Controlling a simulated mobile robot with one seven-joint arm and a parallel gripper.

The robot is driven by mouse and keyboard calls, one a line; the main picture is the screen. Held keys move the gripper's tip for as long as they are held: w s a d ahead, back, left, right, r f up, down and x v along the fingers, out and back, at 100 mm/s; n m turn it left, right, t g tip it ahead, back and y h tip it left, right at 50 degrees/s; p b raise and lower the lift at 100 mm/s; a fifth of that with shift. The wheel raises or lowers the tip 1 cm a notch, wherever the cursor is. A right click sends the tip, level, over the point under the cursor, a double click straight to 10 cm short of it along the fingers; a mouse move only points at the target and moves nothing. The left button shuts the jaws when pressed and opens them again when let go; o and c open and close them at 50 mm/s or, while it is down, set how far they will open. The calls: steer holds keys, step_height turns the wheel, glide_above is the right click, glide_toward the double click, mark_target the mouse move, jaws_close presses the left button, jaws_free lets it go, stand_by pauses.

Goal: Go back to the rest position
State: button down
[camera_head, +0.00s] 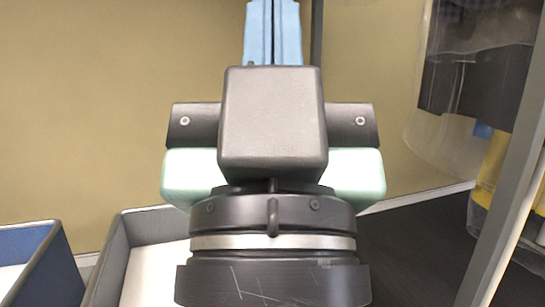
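My gripper (272,125) fills the middle of the view, seen from behind, with a dark grey housing and pale green side parts. A light blue upright part with a dark slot down its middle (260,32) shows just above the housing. I cannot tell whether it belongs to my gripper or stands behind it. My fingertips cannot be made out clearly, so neither their opening nor anything between them can be judged.
Garments under a clear cover (478,65), dark and yellow, hang at the right behind a grey post (508,185). A grey bin (115,250) and a blue bin (55,262) stand at lower left. A thin dark pole (316,35) rises behind. Dark floor (415,245) shows at lower right.

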step_height(320, 180, up, 31)
steer(key=p, duration=2.9)
steer(key=shift+r, duration=0.1)
